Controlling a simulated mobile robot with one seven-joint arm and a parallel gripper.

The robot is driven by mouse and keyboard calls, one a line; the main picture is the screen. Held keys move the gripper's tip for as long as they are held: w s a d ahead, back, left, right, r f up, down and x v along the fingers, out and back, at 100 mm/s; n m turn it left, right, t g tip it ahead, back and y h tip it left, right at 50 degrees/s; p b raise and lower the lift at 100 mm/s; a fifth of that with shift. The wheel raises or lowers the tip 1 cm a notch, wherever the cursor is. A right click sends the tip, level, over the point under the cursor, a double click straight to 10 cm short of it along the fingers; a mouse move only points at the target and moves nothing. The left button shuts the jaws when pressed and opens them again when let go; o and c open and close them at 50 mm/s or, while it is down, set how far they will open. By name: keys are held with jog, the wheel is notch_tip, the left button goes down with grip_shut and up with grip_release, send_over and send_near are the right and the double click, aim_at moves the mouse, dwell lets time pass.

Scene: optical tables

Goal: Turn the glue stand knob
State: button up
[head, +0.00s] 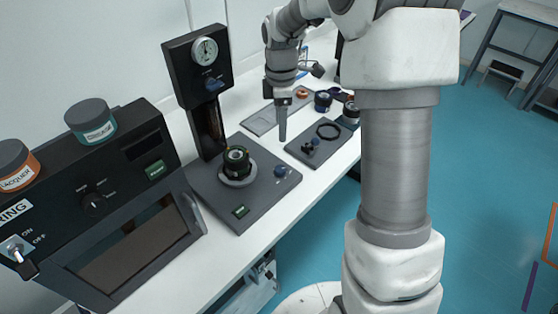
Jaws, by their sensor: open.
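A dark stand (262,200), likely the glue stand, sits on the white bench with an upright column at its back and a round dial at the top. A small blue knob (281,172) sits on the right part of its base. Another blue part (213,85) sits below the dial. A dark round part with a green-ringed top (237,163) rests on the base. My gripper (282,138) points down, open and seen edge-on, above and behind the base knob in the picture, apart from it. Nothing shows between its fingers.
A dark oven-like box (120,200) with jars (92,120) on top stands at the left. A grey tray (320,148) with a black ring lies right of the stand. Several small parts lie farther back. My arm hides part of the bench's right side.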

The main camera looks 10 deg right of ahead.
aim_at(281, 168)
notch_tip(281, 168, down, 16)
jog(key=shift+f, duration=0.1)
dwell(0.4)
grip_shut()
